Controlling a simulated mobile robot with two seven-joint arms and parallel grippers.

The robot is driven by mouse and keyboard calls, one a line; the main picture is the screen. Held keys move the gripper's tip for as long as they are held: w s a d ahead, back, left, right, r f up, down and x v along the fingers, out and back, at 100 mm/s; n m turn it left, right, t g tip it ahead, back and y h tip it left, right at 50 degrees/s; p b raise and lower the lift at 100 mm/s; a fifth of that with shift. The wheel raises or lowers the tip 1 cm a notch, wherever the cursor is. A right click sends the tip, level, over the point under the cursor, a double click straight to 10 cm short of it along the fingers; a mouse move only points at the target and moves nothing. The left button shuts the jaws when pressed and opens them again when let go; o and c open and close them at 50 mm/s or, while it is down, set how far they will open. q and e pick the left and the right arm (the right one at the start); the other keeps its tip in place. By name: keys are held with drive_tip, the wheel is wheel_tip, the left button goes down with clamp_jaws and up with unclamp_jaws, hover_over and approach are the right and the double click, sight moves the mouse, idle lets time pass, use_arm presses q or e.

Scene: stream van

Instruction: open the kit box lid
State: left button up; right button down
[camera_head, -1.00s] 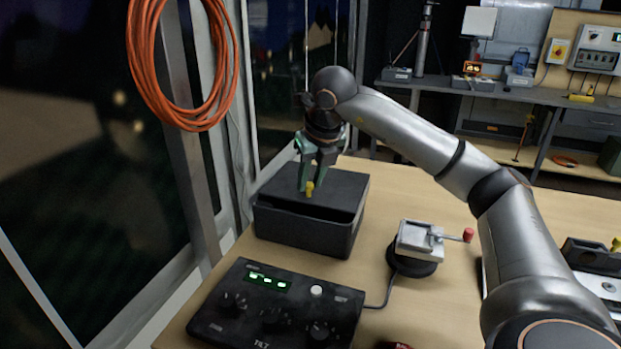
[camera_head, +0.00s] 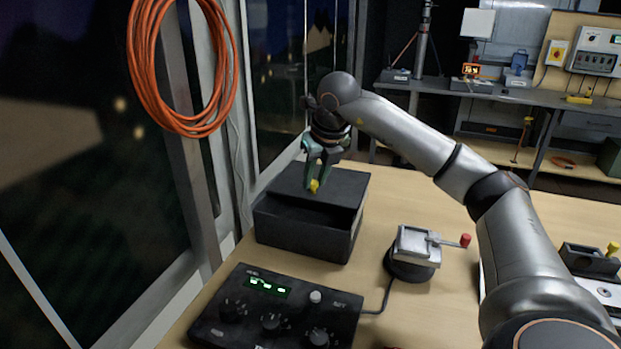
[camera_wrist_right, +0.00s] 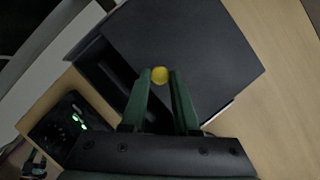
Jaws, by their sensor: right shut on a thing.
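The black kit box (camera_head: 300,235) stands on the wooden table near the window. Its dark lid (camera_head: 345,188) is tilted slightly up, with a dark gap along the front edge. A small yellow knob (camera_head: 314,186) sits at the lid's front edge. My right gripper (camera_head: 316,182) reaches down from above, its green fingers shut on the knob. In the right wrist view the yellow knob (camera_wrist_right: 160,75) shows between the fingertips, with the lid (camera_wrist_right: 205,50) behind it. My left gripper is not in view.
A black control box (camera_head: 275,310) with knobs and a green display stands in front of the kit box. A small grey vise-like device (camera_head: 415,250) with a red-tipped handle is to the right. An orange cable coil (camera_head: 180,70) hangs at the left.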

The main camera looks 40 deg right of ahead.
drive_tip(key=shift+w+d+r+p, duration=0.1)
drive_tip(key=shift+w+d+p, duration=0.2)
drive_tip(key=shift+d, duration=0.3)
drive_tip(key=shift+w+d+r+p, duration=0.1)
drive_tip(key=shift+w+d+p, duration=0.2)
drive_tip(key=shift+d, duration=0.3)
drive_tip(key=shift+w+d+f, duration=0.1)
drive_tip(key=shift+w+d, duration=0.05)
drive_tip(key=shift+d, duration=0.1)
drive_tip(key=c, duration=0.7)
unclamp_jaws()
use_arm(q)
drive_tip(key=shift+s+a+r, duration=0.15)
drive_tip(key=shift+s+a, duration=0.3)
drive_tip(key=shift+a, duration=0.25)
use_arm(e)
drive_tip(key=shift+o, duration=0.2)
use_arm(q)
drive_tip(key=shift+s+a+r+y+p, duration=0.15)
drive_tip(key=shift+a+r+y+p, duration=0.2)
drive_tip(key=shift+p, duration=0.2)
use_arm(e)
drive_tip(key=v, duration=1.2)
